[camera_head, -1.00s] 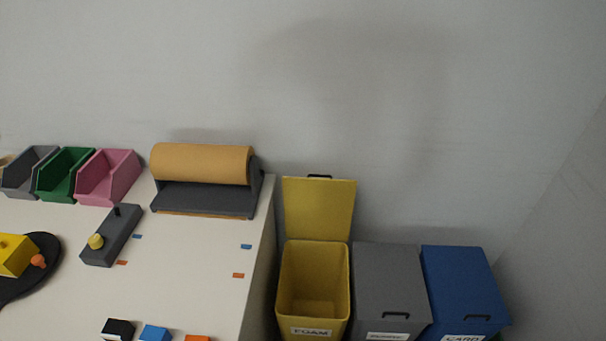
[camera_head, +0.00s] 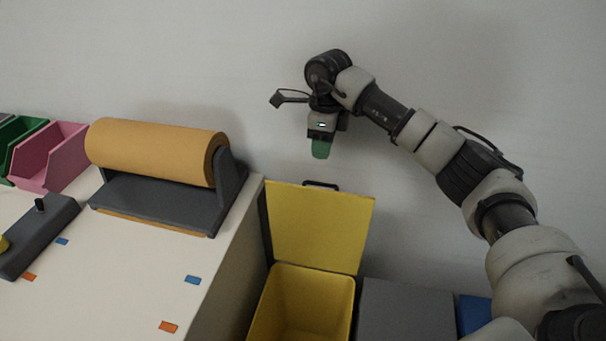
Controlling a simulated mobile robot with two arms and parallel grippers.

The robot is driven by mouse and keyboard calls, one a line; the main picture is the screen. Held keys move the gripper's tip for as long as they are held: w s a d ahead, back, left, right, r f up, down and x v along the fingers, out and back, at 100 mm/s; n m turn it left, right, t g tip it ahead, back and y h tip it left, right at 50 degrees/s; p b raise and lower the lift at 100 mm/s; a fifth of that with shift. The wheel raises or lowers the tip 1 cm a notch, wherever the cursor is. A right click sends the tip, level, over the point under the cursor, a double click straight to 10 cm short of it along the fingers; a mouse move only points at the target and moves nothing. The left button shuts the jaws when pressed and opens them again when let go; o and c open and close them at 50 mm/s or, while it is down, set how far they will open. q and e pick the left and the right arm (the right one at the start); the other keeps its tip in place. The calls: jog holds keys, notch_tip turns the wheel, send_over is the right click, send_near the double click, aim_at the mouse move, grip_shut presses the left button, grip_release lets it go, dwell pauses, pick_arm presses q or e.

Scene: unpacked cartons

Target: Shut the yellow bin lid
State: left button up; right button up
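The yellow bin (camera_head: 303,303) stands at the lower middle, right of the table, and is open. Its yellow lid (camera_head: 318,230) is raised upright behind the opening, against the wall side. A dark handle (camera_head: 321,186) sits on the lid's top edge. My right gripper (camera_head: 321,150) hangs above the lid's top edge, pointing down, and appears apart from it. A green fingertip pad shows; I cannot tell whether the fingers are open or shut. My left gripper is not in view.
A grey bin (camera_head: 405,311) with its lid down stands right of the yellow bin, and a blue bin (camera_head: 474,313) is beyond it, partly behind my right arm. The table (camera_head: 110,300) on the left carries a paper roll dispenser (camera_head: 160,155) near its right edge.

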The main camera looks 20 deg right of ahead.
notch_tip(320, 180, down, 10)
jog(key=shift+s+f, duration=0.1)
dwell(0.4)
grip_shut()
